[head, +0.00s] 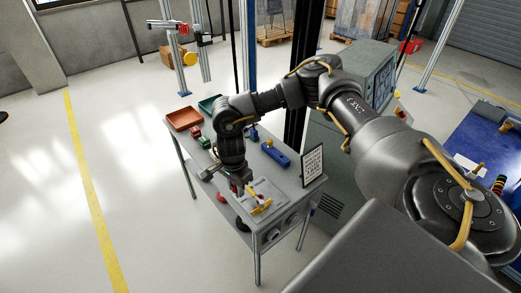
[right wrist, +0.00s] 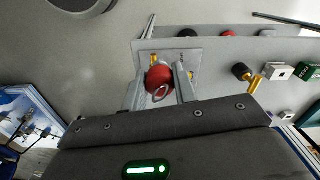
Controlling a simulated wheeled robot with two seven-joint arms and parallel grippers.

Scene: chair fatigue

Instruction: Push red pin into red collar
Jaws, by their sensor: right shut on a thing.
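My right gripper (head: 245,190) reaches down over the front part of the grey table in the head view. In the right wrist view its two fingers (right wrist: 160,85) are shut on a round red pin head (right wrist: 158,76) with a metal ring on it. A pale plate (right wrist: 182,50) lies beyond the fingertips, with yellow parts beside the pin. The pin's lower end is hidden, and I cannot make out the red collar or whether the pin touches it. My left gripper is in neither view.
The table carries an orange tray (head: 184,118), a green tray (head: 208,104), red and green blocks at the left, a blue block (head: 275,152) and a framed sign (head: 312,165). The floor at left is clear.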

